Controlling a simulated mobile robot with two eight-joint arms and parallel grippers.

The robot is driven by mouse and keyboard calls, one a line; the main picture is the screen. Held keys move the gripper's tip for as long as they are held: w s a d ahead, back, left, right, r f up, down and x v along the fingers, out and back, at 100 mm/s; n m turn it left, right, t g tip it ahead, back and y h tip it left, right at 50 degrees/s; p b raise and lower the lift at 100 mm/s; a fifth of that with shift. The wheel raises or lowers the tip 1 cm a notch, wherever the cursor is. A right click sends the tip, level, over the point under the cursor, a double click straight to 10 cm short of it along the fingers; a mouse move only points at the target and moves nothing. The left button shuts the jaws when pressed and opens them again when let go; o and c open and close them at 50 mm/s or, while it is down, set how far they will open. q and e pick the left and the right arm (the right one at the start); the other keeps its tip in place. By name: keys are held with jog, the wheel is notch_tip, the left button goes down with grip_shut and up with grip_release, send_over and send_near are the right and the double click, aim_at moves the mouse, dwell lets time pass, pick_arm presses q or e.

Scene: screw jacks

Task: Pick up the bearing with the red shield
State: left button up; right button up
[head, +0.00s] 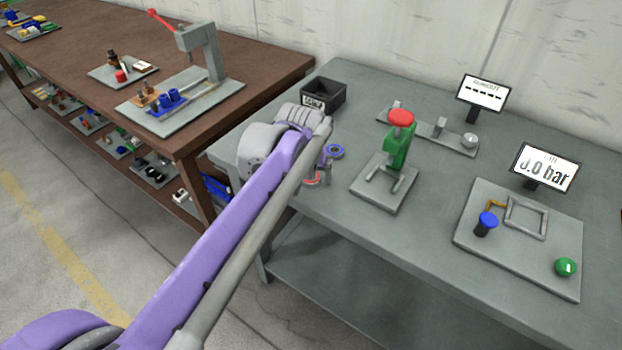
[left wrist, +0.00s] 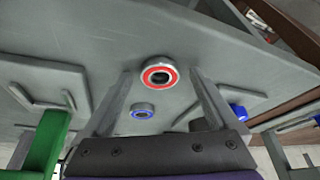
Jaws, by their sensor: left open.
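The bearing with the red shield (left wrist: 159,73) is a grey metal ring with a red face and a dark bore. It lies on the grey workbench, and in the head view (head: 312,182) my left arm partly hides it. A similar bearing with a blue shield (head: 335,151) lies close by and also shows in the left wrist view (left wrist: 142,111). My left gripper (left wrist: 159,76) is open and empty, its two fingertips on either side of the red-shielded bearing in the picture. The remaining gap between them and the bearing is hard to judge. My right gripper is not in view.
A green press with a red knob (head: 400,135) stands right of the bearings. A black bin (head: 323,95) sits behind them. A plate with a blue-capped post and green button (head: 520,240) lies at the right. Bare bench surrounds the bearings on the front side.

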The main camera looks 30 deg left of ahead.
pick_arm(q)
grip_shut()
dwell(0.3)
jog(key=shift+r, duration=0.1)
